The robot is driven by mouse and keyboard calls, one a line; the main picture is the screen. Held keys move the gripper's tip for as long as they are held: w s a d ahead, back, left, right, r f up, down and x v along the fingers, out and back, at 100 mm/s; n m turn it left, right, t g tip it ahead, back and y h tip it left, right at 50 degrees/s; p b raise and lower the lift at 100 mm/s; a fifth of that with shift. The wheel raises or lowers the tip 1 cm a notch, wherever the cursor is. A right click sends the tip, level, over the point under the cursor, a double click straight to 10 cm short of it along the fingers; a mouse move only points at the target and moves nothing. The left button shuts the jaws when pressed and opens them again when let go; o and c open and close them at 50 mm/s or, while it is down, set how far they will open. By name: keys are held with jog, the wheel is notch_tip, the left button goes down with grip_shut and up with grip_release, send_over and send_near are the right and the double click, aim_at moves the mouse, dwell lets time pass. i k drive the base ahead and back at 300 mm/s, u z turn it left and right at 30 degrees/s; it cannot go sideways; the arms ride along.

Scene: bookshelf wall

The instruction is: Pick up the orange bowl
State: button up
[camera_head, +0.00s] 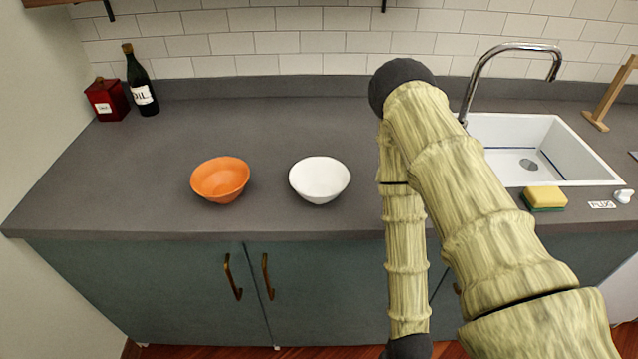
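The orange bowl (220,179) stands upright on the grey counter, left of the middle in the head view. It looks empty. A white bowl (320,179) stands to its right, with a gap between the two. My arm reaches up over the counter on the right side of the view and bends back down in front of the cabinets. My gripper is not visible; the arm's lower end runs off the bottom edge. Nothing touches the orange bowl.
A dark oil bottle (141,82) and a red box (106,100) stand at the back left. A white sink (529,146) with a tall faucet (506,52) and a yellow-green sponge (544,197) lie to the right. The counter (130,170) around the bowls is clear.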

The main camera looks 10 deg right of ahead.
aim_at(221, 179)
jog(key=u, duration=0.55)
jog(key=k, duration=0.85)
jog(key=u, duration=0.25)
jog(key=i, duration=0.4)
